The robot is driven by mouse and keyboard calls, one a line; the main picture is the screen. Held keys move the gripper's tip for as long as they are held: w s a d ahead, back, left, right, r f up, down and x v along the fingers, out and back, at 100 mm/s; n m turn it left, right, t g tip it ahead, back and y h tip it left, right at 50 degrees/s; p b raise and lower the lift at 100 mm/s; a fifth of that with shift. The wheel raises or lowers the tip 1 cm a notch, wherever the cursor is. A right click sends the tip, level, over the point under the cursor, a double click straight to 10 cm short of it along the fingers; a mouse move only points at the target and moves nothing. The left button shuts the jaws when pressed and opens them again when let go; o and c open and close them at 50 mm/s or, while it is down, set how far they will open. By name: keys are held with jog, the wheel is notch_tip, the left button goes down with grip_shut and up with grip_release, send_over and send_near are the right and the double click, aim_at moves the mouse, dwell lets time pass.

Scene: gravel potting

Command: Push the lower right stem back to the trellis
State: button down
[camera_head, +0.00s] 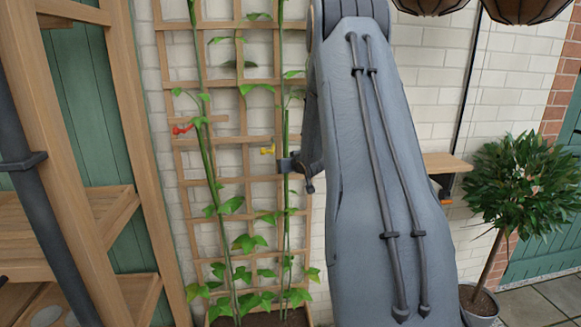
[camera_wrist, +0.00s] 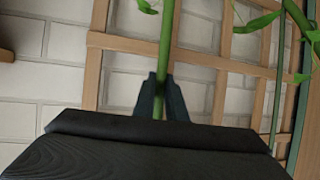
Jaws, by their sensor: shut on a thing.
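The right green stem (camera_head: 286,225) rises from the planter in front of the wooden trellis (camera_head: 248,85). My gripper (camera_head: 287,164) is at mid-height on it, seen from the side in the head view. In the wrist view my gripper's two dark fingers (camera_wrist: 161,96) are shut on the stem (camera_wrist: 167,40), one on each side. Trellis slats (camera_wrist: 190,55) lie behind it there. How wide the gap between stem and slats is cannot be told.
A yellow clip (camera_head: 268,150) sits on the trellis just left of my gripper, and a red clip (camera_head: 182,130) is further left. The left stem (camera_head: 207,160) stands beside the right one. A wooden shelf rack (camera_head: 75,150) is at the left; a potted bush (camera_head: 515,185) is at the right.

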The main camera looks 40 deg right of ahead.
jog(key=c, duration=1.8)
grip_release()
jog(key=shift+w+d, duration=0.1)
jog(key=shift+w, duration=0.15)
jog(key=b+v, duration=0.2)
jog(key=v, duration=0.5)
jog(key=shift+s, duration=0.4)
jog(key=shift+r, duration=0.15)
jog(key=shift+a, duration=0.2)
jog(key=s+a+f+g, duration=0.3)
jog(key=a, duration=0.8)
jog(key=s+a+f+n+g+y, duration=0.1)
jog(key=s+a+f+g, duration=0.3)
jog(key=s+a, duration=0.8)
jog(key=s+a+f+n+g+y, duration=0.2)
jog(key=s+a+f+g, duration=0.1)
jog(key=s+a, duration=0.9)
jog(key=s+g, duration=0.1)
jog(key=s, duration=0.1)
jog(key=shift+s+a+f, duration=0.2)
jog(key=shift+s+f, duration=0.15)
jog(key=shift+f, duration=0.05)
